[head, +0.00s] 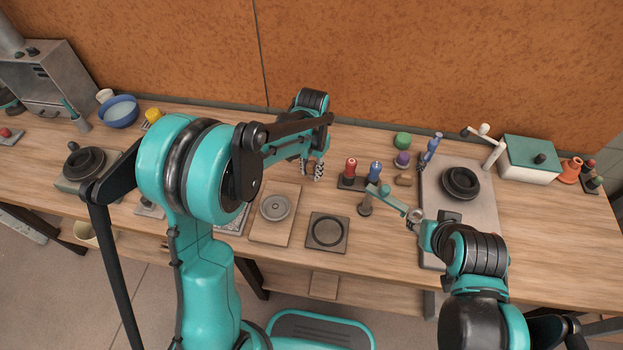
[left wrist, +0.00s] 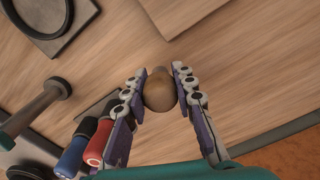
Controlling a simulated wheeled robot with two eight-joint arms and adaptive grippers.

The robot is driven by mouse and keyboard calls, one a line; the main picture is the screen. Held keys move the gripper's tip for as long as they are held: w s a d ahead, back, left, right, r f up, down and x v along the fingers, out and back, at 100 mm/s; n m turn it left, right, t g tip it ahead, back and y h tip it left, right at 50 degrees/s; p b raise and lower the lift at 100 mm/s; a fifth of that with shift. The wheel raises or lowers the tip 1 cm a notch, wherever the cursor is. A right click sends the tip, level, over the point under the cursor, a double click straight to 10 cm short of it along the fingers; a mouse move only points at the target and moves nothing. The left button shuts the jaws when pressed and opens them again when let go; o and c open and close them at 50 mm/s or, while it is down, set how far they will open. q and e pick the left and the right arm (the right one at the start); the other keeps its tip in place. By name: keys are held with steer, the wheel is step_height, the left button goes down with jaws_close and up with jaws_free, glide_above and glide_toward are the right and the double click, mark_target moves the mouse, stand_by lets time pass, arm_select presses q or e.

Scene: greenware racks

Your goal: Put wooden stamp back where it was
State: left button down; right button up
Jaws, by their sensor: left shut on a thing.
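My left gripper (head: 312,170) is shut on the wooden stamp (left wrist: 159,92), a rounded brown wooden piece. In the left wrist view it sits between the two finger pads of the left gripper (left wrist: 160,88), with wooden tabletop beyond it. In the head view the stamp is too hidden by the fingers to make out. My right gripper (head: 414,217) is at the front right of the table, beside a teal bar (head: 388,199); I cannot tell whether it is shut on it.
Red (head: 350,168) and blue (head: 375,170) handled tools stand in a dark holder just right of my left gripper. A board with a grey disc (head: 275,208) and a dark square plate (head: 343,234) lie in front. Table behind my left gripper is clear.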

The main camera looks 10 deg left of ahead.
mark_target(311, 184)
arm_select(q)
steer(key=shift+f+b, duration=0.75)
steer(key=shift+f, duration=1.25)
steer(key=shift+f, duration=0.15)
steer(key=c, duration=1.2)
jaws_free()
